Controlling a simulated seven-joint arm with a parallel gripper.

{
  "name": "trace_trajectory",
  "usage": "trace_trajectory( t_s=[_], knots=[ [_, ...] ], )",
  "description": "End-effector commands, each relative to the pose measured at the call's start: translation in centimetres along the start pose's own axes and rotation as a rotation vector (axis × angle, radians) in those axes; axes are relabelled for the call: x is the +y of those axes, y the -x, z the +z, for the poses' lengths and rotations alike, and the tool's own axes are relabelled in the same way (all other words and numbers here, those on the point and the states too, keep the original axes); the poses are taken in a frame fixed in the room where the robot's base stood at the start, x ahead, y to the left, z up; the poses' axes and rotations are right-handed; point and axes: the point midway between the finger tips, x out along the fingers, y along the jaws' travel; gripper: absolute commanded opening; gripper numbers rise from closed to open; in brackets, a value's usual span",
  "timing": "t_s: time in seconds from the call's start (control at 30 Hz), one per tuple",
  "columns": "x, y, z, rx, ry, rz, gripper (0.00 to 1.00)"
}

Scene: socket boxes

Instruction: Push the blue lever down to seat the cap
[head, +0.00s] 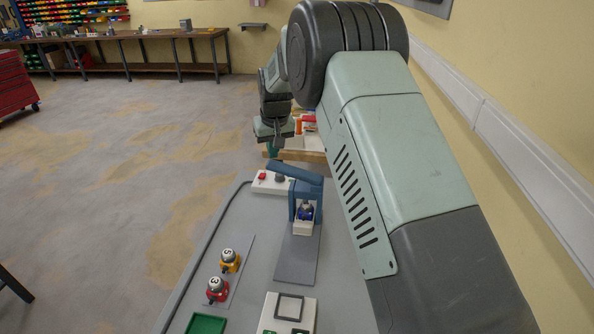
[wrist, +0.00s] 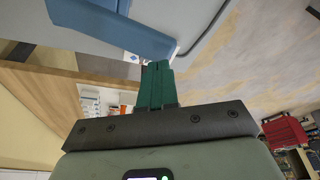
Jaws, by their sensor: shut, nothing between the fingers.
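The blue lever (head: 295,172) tops a blue press stand and slants from its raised far-left end down toward the stand. Under it, a dark blue piece, likely the cap (head: 306,211), sits at a white socket block (head: 303,228); how deep it sits cannot be told. My gripper (head: 279,145) is shut and empty, pointing down near the lever's far end. In the wrist view my green fingertips (wrist: 158,66) are beside the end of the lever (wrist: 115,28); whether they touch it is unclear.
A white box with a red button (head: 262,177) stands beside the lever. Yellow (head: 230,260) and red (head: 216,289) numbered pieces stand on a grey strip at the left. A green tray (head: 206,325) and a white box (head: 287,314) are at the near edge.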

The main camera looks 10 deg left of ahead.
Motion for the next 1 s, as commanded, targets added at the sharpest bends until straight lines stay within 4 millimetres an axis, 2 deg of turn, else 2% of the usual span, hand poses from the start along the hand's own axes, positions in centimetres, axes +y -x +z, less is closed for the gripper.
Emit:
trace_trajectory(
  t_s=[1.0],
  knots=[
    [0.0, -2.8, 0.9, -0.001, 0.000, 0.000, 0.00]
  ],
)
